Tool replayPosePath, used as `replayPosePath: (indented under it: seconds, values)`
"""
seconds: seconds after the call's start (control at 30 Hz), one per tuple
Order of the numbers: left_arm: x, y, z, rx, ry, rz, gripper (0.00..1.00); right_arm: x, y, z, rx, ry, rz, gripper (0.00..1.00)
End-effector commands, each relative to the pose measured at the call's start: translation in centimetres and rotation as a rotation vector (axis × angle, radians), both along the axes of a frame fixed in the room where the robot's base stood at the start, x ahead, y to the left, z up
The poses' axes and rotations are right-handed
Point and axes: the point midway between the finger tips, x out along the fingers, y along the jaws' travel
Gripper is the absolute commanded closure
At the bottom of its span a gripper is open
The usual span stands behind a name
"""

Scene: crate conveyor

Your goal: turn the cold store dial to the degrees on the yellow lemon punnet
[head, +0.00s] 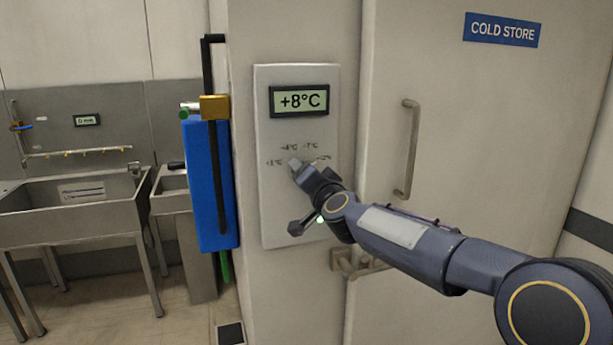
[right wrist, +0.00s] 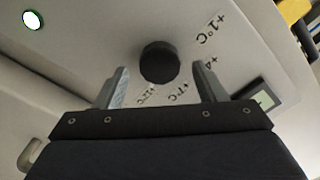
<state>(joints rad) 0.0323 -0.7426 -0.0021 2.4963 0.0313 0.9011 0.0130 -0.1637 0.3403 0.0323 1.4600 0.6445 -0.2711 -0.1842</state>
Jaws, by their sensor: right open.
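The dial (right wrist: 160,62) is a dark round knob on the pale control panel (head: 268,215). The right wrist view shows printed marks around it, including +1°C (right wrist: 209,28), +4 and +7°C; its pointer cannot be made out. The panel's display (head: 300,101) reads +8°C. My right gripper (right wrist: 161,72) is open, its fingers on either side of the dial; contact cannot be told. In the head view the right gripper (head: 297,166) covers the dial. My left gripper and the yellow lemon punnet are not in view.
The cold store door (head: 480,130), with a vertical handle (head: 408,150), is right of the panel. A blue box (head: 208,185) with a black bar and brass block hangs left of it. Steel sinks (head: 70,205) stand at the far left.

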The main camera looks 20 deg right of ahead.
Motion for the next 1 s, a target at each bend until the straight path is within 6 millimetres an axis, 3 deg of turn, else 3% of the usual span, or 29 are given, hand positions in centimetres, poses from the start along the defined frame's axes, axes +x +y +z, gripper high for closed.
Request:
replayPosePath:
  seconds: [0.3, 0.47, 0.87, 1.0]
  values:
    - [0.0, 0.0, -0.9, 0.0, 0.0, 0.0, 0.64, -5.2, -0.2, 0.0, 0.0, -0.001, -0.001, 0.36]
    - [0.0, 0.0, -0.9, 0.0, 0.0, 0.0, 0.64, -6.2, -0.3, -0.1, 0.0, 0.0, -0.001, 0.36]
    - [0.0, 0.0, -0.9, 0.0, 0.0, 0.0, 0.64, -6.2, -0.3, -0.1, 0.0, 0.001, -0.001, 0.36]
    - [0.0, 0.0, -0.9, 0.0, 0.0, 0.0, 0.64, -8.1, -0.4, -0.5, -0.025, 0.027, 0.046, 0.36]
